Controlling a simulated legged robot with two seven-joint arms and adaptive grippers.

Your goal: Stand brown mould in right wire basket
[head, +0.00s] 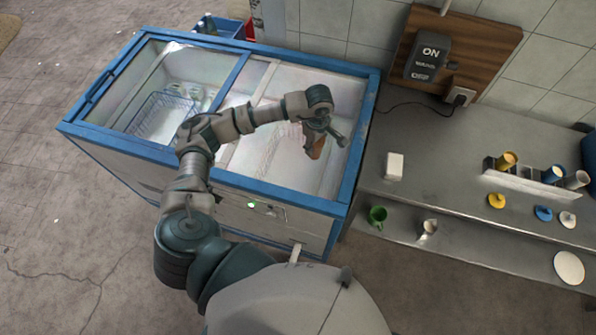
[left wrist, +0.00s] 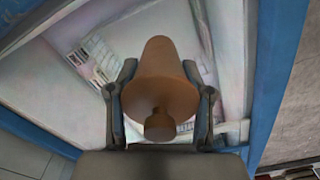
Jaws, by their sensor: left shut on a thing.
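My left gripper (head: 322,133) is shut on the brown mould (head: 318,147) above the right half of the chest freezer. In the left wrist view, the mould (left wrist: 162,75) is a smooth brown tapered body with a small knob toward the camera. The two fingers (left wrist: 162,100) press on it from both sides. A wire basket (head: 164,115) shows in the freezer's left half. In the right half, pale wire-like lines show behind my arm, too faint to make out the right basket clearly. My right gripper is not in view.
The freezer's blue rim (head: 348,190) surrounds the opening, with a blue crossbar (head: 237,70) between its halves. A steel counter (head: 450,150) to the right holds a white block (head: 395,166), a holder with cups (head: 525,180) and coloured lids. A green mug (head: 377,216) stands lower.

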